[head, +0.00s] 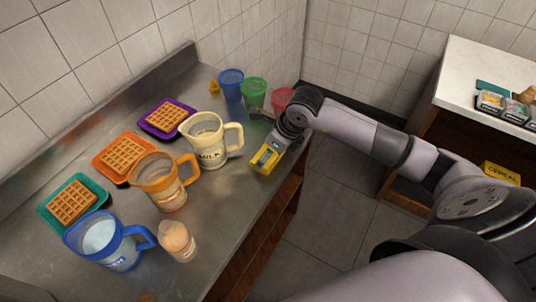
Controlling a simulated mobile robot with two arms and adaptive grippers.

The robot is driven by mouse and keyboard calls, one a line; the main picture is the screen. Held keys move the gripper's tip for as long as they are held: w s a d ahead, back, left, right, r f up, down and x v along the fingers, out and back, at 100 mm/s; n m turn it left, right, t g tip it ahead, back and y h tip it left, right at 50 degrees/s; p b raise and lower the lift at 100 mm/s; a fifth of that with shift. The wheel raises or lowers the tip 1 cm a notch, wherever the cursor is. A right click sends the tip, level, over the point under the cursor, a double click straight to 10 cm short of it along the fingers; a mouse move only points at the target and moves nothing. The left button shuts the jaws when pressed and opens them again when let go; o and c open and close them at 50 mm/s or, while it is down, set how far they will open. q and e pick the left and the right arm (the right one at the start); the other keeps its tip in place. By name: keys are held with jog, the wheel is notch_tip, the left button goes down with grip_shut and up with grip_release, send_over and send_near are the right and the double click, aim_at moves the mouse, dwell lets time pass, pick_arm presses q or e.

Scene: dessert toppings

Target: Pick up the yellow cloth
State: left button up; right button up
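A small bright yellow piece (259,167), which looks like the yellow cloth, is at the front edge of the metal counter, right of the milk pitcher. My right gripper (268,153) points down at it, touching it or just above it. The gripper's fingers are small and partly hidden, so I cannot tell whether they are open, shut or closed on the yellow piece. My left gripper is not in view.
A cream milk pitcher (207,150) stands close left of the gripper. Blue (231,88), green (253,93) and red (283,97) cups are behind it. An orange pitcher (162,184), a blue pitcher (98,243) and waffles on colored plates fill the left counter.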

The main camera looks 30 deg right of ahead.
notch_tip(320, 180, up, 20)
jog(key=b, duration=0.2)
jog(key=shift+b, duration=0.4)
